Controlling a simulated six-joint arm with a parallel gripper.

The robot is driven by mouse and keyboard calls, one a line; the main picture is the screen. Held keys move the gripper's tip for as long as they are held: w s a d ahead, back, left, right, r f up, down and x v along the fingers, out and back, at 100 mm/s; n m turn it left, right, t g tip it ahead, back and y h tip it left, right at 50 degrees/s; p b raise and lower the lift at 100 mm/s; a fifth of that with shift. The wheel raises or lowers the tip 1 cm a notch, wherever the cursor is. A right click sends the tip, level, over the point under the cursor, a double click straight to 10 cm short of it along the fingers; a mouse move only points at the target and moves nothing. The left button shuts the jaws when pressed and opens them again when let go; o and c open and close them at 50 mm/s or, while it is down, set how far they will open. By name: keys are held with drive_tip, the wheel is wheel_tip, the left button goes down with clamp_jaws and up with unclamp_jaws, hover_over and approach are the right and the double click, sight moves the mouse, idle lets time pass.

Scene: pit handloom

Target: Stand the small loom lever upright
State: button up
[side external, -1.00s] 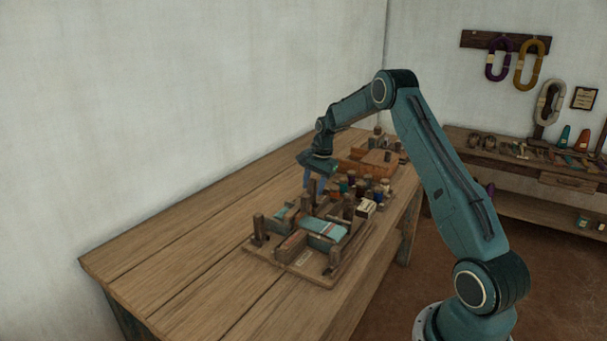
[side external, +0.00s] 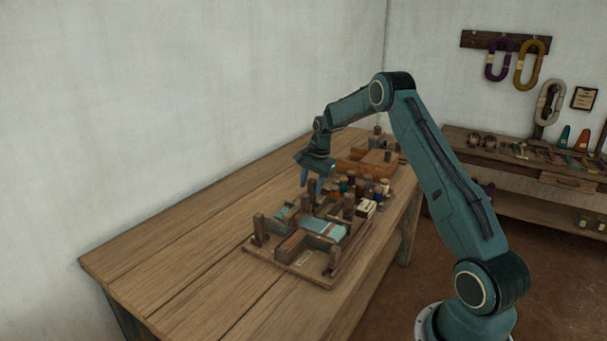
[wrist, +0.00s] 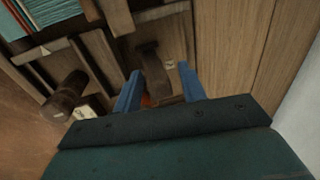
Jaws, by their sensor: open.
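The small loom (side external: 290,272) is a wooden frame with upright posts and teal striped cloth on the table. My gripper (side external: 311,184) is over its far end with blue fingers pointing down. In the wrist view my gripper (wrist: 160,80) is open, its fingers apart. A dark brown wooden piece, seemingly the lever (wrist: 152,68), shows in the gap between the fingers, with an orange-red patch near its lower end. I cannot tell whether a finger touches it or how far it tilts. Its lower end is partly hidden by the gripper body.
A round wooden post (wrist: 66,96) stands left of the fingers in the wrist view. Several thread spools (side external: 366,187) and a pale box (side external: 366,207) stand right of the loom. An orange-brown wooden box (side external: 362,163) is behind. The table's left part (side external: 180,250) is clear.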

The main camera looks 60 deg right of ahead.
drive_tip(key=shift+r, duration=0.15)
drive_tip(key=shift+r, duration=3.15)
drive_tip(key=shift+a+r, duration=0.4)
drive_tip(key=s+a+r+n+t, duration=0.1)
drive_tip(key=s+a+r+n, duration=0.35)
drive_tip(key=a+r, duration=0.45)
drive_tip(key=s+a+r+n+t, duration=0.1)
drive_tip(key=s+a+r+n, duration=0.45)
drive_tip(key=a, duration=0.55)
drive_tip(key=s+a+n, duration=0.4)
drive_tip(key=s+a, duration=0.2)
drive_tip(key=s, duration=0.5)
drive_tip(key=s+a+n+t, duration=0.1)
drive_tip(key=s+a+n, duration=0.3)
drive_tip(key=s, duration=0.7)
drive_tip(key=shift+s+a+f, duration=0.4)
drive_tip(key=shift+a+f, duration=0.05)
drive_tip(key=shift+a, duration=0.75)
